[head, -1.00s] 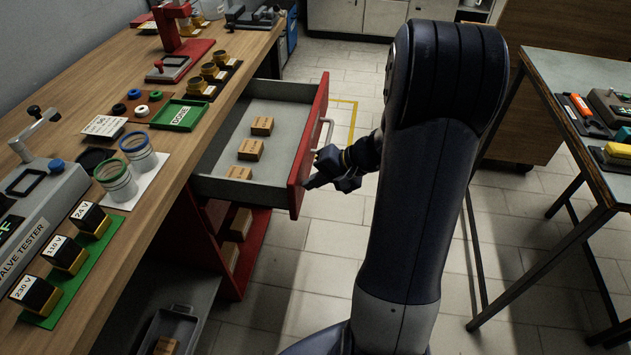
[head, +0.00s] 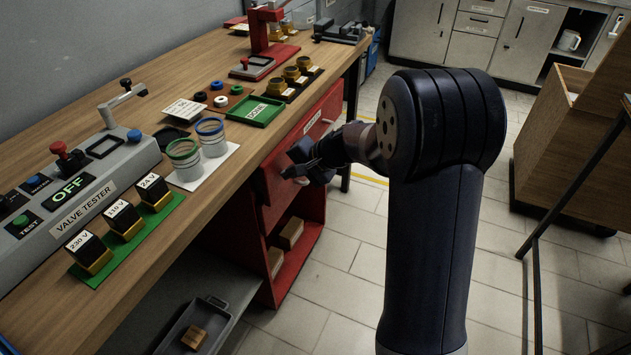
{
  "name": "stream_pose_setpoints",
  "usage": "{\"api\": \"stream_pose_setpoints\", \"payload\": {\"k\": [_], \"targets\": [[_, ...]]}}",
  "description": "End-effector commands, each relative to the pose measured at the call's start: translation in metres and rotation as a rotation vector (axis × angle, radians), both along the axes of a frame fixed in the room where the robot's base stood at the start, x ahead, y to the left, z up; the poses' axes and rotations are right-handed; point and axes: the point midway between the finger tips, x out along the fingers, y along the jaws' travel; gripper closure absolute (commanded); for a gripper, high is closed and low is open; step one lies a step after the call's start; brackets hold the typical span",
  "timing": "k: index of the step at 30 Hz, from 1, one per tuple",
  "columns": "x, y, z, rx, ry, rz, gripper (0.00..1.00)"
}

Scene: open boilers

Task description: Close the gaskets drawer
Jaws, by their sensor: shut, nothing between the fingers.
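The red drawer front (head: 298,137) with a pale label and a handle is under the bench top, at the middle of the head view. It looks flush, or nearly so, with the red cabinet (head: 312,232), and the drawer's inside is out of sight. The label is too small to read. My gripper (head: 287,172) is shut and empty, at the lower part of the drawer front. I cannot tell whether it touches the front. My gripper and wrist hide part of the drawer's face.
The wooden bench (head: 215,205) holds a valve tester (head: 82,205), a green tray (head: 255,111) and jars. An open shelf with boxes (head: 290,233) lies below the drawer. Clear floor (head: 345,285) lies in front.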

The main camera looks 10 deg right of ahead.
Motion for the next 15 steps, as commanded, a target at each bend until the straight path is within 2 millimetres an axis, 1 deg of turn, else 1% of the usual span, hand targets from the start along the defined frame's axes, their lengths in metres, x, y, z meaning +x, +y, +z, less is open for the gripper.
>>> {"api": "stream_pose_setpoints", "payload": {"k": [1, 6, 15], "targets": [[0.005, 0.008, -0.001, 0.0, -0.001, 0.002, 1.0], [0.015, 0.023, 0.0, 0.0, 0.0, 0.001, 1.0], [0.022, 0.031, 0.0, 0.0, -0.001, -0.001, 1.0]]}}
